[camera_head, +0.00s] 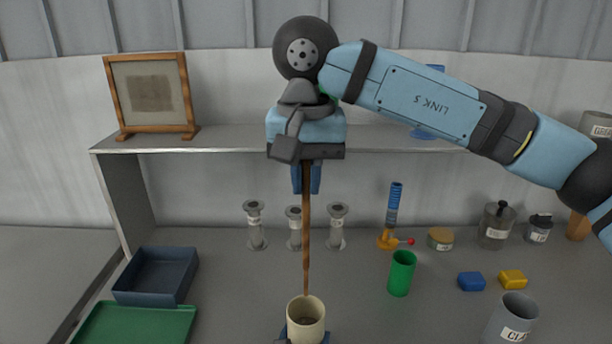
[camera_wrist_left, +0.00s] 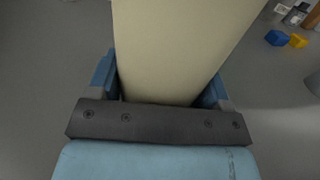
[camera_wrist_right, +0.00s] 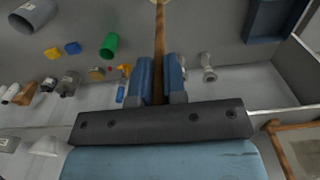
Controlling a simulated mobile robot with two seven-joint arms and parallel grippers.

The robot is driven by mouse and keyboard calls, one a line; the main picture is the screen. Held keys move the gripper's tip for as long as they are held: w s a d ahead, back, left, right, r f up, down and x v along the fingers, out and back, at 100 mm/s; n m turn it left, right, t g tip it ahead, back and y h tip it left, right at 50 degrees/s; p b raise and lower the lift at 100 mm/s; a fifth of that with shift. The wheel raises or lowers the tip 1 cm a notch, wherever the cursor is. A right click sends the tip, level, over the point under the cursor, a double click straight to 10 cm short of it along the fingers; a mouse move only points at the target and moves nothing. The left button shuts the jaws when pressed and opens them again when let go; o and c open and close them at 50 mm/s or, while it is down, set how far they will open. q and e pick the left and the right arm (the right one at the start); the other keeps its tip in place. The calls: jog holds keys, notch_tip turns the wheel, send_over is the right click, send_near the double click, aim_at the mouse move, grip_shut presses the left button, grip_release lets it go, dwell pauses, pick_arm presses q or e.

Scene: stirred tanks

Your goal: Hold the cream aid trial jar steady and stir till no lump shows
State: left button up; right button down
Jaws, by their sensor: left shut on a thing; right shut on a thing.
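The cream jar (camera_head: 306,327) stands upright at the bottom centre of the head view, its mouth open and its inside dark; I cannot make out lumps. My left gripper (camera_head: 289,334), mostly hidden there, is shut around the jar, whose cream wall (camera_wrist_left: 180,50) fills the left wrist view. My right gripper (camera_head: 306,180) points down above the jar, shut on a brown wooden stirring stick (camera_head: 306,240). The stick hangs nearly upright, its lower end at the jar's far rim in the picture; it does not visibly enter. The stick (camera_wrist_right: 159,50) also shows between the fingers in the right wrist view.
A green cup (camera_head: 401,273), a grey labelled cup (camera_head: 511,320) and blue (camera_head: 472,281) and yellow (camera_head: 512,279) blocks stand to the right. A blue tray (camera_head: 155,293) and a green tray (camera_head: 135,325) lie left. A shelf (camera_head: 230,137) crosses behind my right gripper.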

aim_at(306, 269)
dwell(0.4)
jog(key=shift+f, duration=8.25)
jog(key=shift+s, duration=0.15)
